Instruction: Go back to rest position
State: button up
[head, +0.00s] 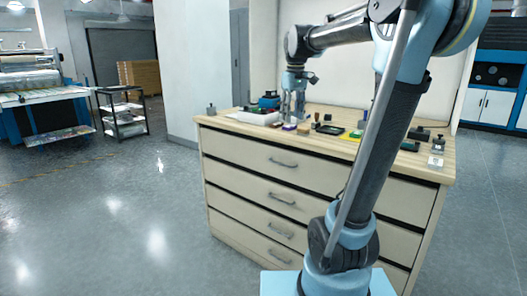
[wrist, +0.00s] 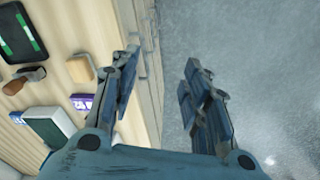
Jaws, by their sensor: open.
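My gripper (head: 293,106) is at the end of my raised arm, pointing down by the front edge of the wooden-topped drawer cabinet (head: 270,160). In the wrist view my gripper (wrist: 158,80) has its two fingers spread wide with nothing between them. One finger is beside the cabinet edge and the other is over the grey floor (wrist: 265,80). In the head view small items partly surround the gripper, and its fingertips are hard to make out.
On the cabinet top are a white tray (head: 254,117), a small grey weight (head: 211,109), and several tools and blocks. The wrist view shows a black-and-green device (wrist: 20,32) and a wooden block (wrist: 79,69). Open floor (head: 120,215) lies left of the cabinet.

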jog(key=s+d+f+m, duration=0.3)
jog(key=s+d+f, duration=0.1)
jog(key=s+f, duration=0.9)
jog(key=s+d+f+m+t, duration=0.1)
jog(key=s+d+f+m, duration=0.2)
jog(key=s+f, duration=1)
jog(key=shift+d+f, duration=0.55)
jog(key=shift+f, duration=0.3)
jog(key=shift+w+f, duration=0.2)
jog(key=shift+w, duration=0.15)
